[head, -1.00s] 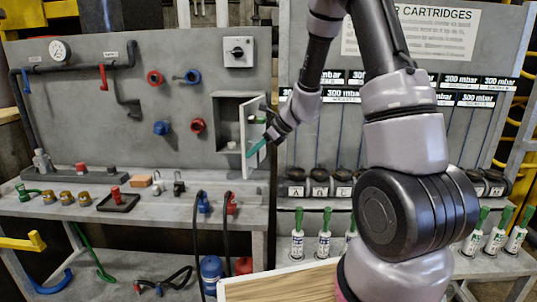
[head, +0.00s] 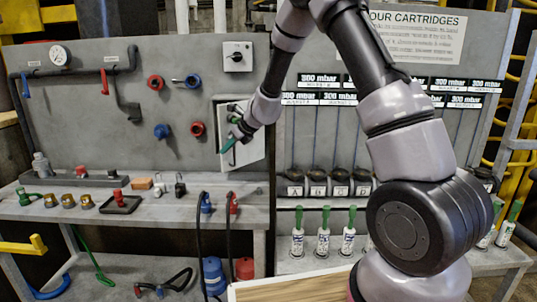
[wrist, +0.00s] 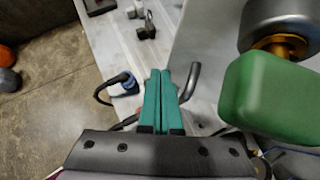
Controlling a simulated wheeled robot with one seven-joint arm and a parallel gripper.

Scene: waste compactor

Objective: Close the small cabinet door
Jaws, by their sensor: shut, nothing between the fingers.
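The small cabinet (head: 219,103) is on the grey wall panel, left of the cartridge rack. Its light grey door (head: 254,151), hinged on the right, now lies across most of the opening. A dark gap shows at the upper left, and my arm hides part of the edge, so I cannot tell whether it is fully shut. My gripper (head: 228,145) is in front of the door, teal fingers together and empty. In the wrist view the shut fingers (wrist: 160,90) are beside a bent grey bar (wrist: 190,80), possibly the door handle; contact is unclear.
The workbench (head: 160,210) below holds padlocks, brass fittings and a black tray (head: 120,204). Red and blue valves (head: 197,129) stick out left of the cabinet. A green block (wrist: 270,95) and a metal cylinder (wrist: 280,25) are close at right in the wrist view.

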